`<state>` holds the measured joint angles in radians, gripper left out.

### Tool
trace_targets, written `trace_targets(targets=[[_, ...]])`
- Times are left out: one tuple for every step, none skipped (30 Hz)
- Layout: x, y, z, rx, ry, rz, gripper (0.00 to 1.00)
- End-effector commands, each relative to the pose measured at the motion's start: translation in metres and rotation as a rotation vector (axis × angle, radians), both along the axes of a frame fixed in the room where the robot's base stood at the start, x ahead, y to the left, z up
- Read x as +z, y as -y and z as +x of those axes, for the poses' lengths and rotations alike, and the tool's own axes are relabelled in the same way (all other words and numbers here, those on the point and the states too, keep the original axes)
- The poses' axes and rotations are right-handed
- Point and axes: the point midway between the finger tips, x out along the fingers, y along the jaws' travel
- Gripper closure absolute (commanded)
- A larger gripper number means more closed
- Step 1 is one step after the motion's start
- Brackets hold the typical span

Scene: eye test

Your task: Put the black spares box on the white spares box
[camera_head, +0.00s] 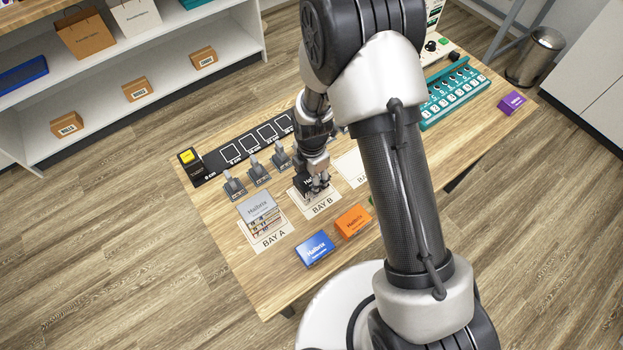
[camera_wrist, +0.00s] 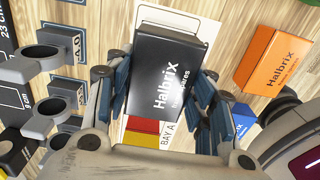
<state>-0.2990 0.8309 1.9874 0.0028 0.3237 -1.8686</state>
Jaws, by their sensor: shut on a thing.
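The black spares box (camera_head: 299,188) is between the fingers of my gripper (camera_head: 316,186), over the BAY B mat (camera_head: 322,206). In the wrist view the black box (camera_wrist: 172,62) shows its white lettering, with a finger pressed on each side (camera_wrist: 161,100). I cannot tell whether it touches the mat. A pale grey-white box (camera_head: 257,205) marked Halbrix, probably the white spares box, is at BAY A, left of my gripper. Below its top, a patterned part with several small pieces shows. In the wrist view, red and yellow patches (camera_wrist: 143,126) show beside the BAY A label.
A blue box (camera_head: 314,249) and an orange box (camera_head: 352,221) lie near the table's front edge. Grey ring holders (camera_head: 258,171) stand behind the bays, before a black marked strip (camera_head: 234,153). A teal rack (camera_head: 452,96) and a purple box (camera_head: 511,102) are at the right.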

Motion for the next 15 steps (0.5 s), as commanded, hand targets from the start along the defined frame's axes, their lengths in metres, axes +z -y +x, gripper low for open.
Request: trace_targets(targets=[[-0.007,0.0,0.0002,0.0,0.0,0.0,0.77],[-0.0081,-0.0001,0.0004,0.0,0.001,0.001,0.77],[-0.008,-0.0002,0.0006,0.0,0.002,0.0,0.77],[-0.0075,-0.0002,0.0007,0.0,0.002,0.0,0.77],[-0.007,-0.0002,0.0007,0.0,0.002,0.0,0.77],[-0.0067,-0.0002,0.0007,0.0,0.002,0.0,0.77],[-0.0066,-0.0002,0.0007,0.0,0.002,0.0,0.77],[-0.0066,-0.0002,0.0006,0.0,0.002,0.0,0.77],[-0.007,-0.0001,0.0005,0.0,0.002,0.0,0.77],[-0.0079,-0.0001,0.0005,0.0,0.002,0.0,0.77],[-0.009,-0.0002,0.0005,0.0,0.002,0.001,0.77],[-0.0107,-0.0001,0.0004,0.0,0.002,0.001,0.77],[-0.011,-0.0001,0.0003,0.0,0.001,0.001,0.5],[-0.0102,-0.0001,0.0003,0.0,0.001,0.001,0.48],[-0.0099,-0.0001,0.0003,0.0,0.001,0.001,0.45]])
